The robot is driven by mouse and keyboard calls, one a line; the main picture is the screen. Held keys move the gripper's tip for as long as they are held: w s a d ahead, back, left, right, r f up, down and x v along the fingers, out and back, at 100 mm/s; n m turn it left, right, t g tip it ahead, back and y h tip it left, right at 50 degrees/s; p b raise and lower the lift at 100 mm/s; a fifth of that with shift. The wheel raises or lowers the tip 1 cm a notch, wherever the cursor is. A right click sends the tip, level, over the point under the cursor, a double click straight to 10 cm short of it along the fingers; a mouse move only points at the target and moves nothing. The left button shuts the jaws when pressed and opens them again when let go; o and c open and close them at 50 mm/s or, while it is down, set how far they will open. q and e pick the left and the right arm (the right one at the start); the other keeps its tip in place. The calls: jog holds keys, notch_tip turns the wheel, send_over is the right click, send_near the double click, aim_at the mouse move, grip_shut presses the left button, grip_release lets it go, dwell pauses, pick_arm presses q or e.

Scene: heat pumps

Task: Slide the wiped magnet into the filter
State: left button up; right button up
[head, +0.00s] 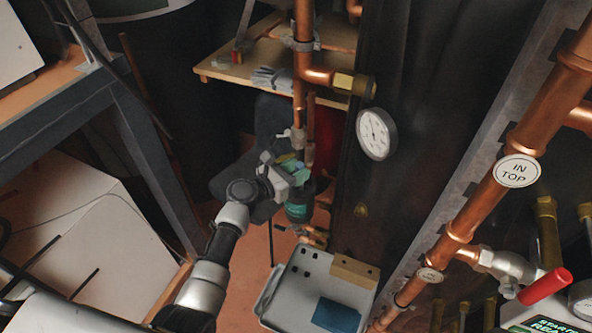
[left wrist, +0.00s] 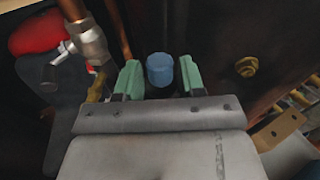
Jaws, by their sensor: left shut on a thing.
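My left gripper (head: 292,172) has pale green fingers and is at the copper pipe, right at the top of the dark green filter body (head: 299,205). In the left wrist view the fingers (left wrist: 160,82) are shut on a blue-capped cylinder, apparently the magnet (left wrist: 160,70). Its lower part is dark and mostly hidden by the gripper. I cannot tell how far, if at all, the magnet sits inside the filter. My right gripper is not in view.
A pressure gauge (head: 376,134) and a dark panel stand close on the right. A wooden shelf (head: 218,67) with grey gloves (head: 271,78) is behind.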

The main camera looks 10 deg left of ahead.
pick_arm(q)
jog(key=shift+f, duration=0.15)
jog(key=shift+f+b, duration=0.75)
jog(key=shift+f, duration=0.05)
jog(key=shift+f, duration=0.15)
